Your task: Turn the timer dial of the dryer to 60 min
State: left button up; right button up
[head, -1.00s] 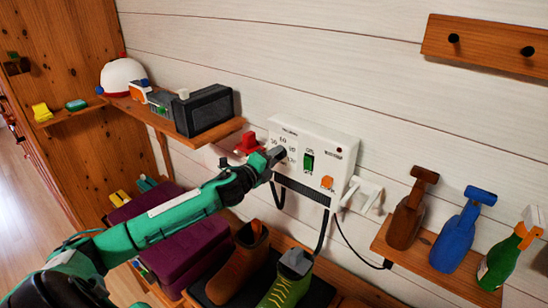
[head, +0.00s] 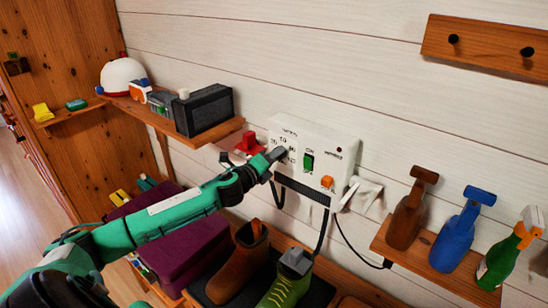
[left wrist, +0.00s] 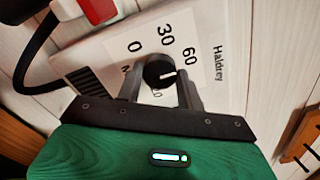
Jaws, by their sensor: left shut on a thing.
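The dryer's white control box (head: 340,145) is on the plank wall in the head view. Its round black timer dial (left wrist: 158,72) shows in the left wrist view, with 0, 30 and 60 printed around it and other marks partly hidden. The dial's white pointer line points right in that view, close to the 60 mark (left wrist: 190,56) and slightly below it. My left gripper (left wrist: 160,82) is shut on the dial, one finger on either side. In the head view, my left gripper (head: 276,155) covers part of the dial face. My right gripper is not in view.
A green switch (head: 309,162) and an orange button (head: 327,182) sit right of the dial. A red object (head: 249,143) is left of the box. Boots (head: 240,264) stand below.

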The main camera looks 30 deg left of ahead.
pick_arm(q)
jog(key=o, duration=0.9)
jog(key=shift+f, duration=0.1)
jog(key=shift+c, duration=0.2)
jog(key=shift+o, duration=0.7)
jog(key=s+b, duration=0.4)
jog(key=s, duration=0.9)
jog(key=shift+s+a+b, duration=0.35)
jog(key=shift+a+b, duration=0.05)
jog(key=shift+a, duration=0.05)
